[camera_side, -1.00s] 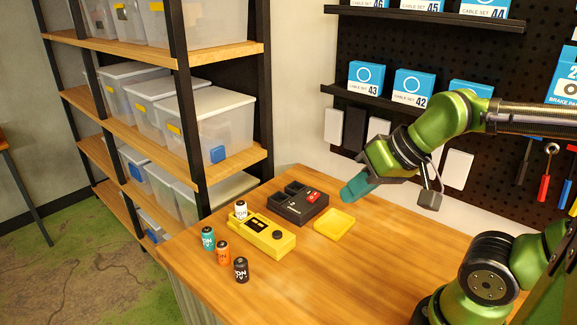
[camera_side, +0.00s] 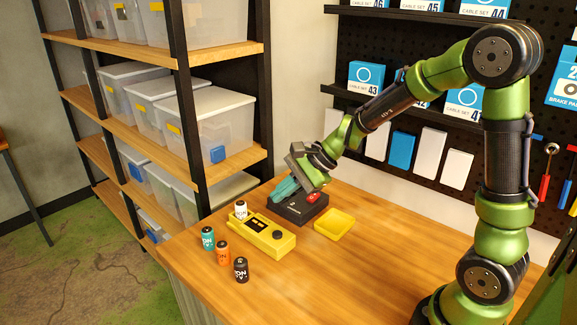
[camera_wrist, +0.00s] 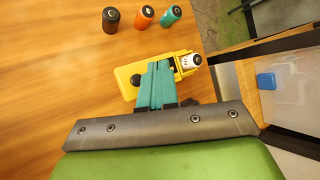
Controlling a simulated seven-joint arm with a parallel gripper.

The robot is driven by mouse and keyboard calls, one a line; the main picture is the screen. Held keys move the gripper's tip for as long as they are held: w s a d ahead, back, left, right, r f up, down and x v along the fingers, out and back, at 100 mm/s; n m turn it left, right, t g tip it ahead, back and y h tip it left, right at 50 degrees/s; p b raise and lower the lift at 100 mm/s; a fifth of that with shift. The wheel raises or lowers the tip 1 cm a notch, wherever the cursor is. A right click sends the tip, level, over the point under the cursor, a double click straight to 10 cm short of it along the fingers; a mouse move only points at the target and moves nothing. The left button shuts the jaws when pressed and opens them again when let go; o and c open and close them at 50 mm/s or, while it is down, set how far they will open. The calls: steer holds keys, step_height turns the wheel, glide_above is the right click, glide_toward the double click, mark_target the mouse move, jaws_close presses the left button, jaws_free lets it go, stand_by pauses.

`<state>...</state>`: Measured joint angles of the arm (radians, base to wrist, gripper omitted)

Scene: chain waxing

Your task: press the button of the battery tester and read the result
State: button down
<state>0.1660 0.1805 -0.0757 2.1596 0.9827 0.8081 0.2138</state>
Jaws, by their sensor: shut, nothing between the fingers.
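The yellow battery tester (camera_side: 263,240) lies on the wooden table. Its round dark button (camera_side: 277,234) is at its right end, and a dark panel (camera_side: 254,223) lies along its top, too small to read. A white battery (camera_side: 240,210) stands at its left end. My gripper (camera_side: 281,194) has teal fingers, shut and empty, over the black box behind the tester, apart from the button. In the wrist view the fingers (camera_wrist: 157,66) cover the middle of the tester (camera_wrist: 125,74); its button (camera_wrist: 136,80) shows just left of them and the white battery (camera_wrist: 189,62) to the right.
Teal (camera_side: 208,238), orange (camera_side: 223,252) and black (camera_side: 241,269) batteries stand before the tester. The black box (camera_side: 300,210) with a red part is partly hidden by my gripper. A yellow tray (camera_side: 334,224) sits right of the tester. The front right tabletop is clear; shelves stand left.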

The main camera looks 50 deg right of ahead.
mark_target(281, 234)
steer(key=shift+w+r+m, duration=0.25)
steer(key=shift+r+m, duration=0.05)
steer(key=shift+f, duration=4.45)
steer(key=shift+f, duration=0.1)
steer(key=shift+f, duration=0.3)
steer(key=shift+f, duration=0.45)
steer(key=shift+r, duration=0.85)
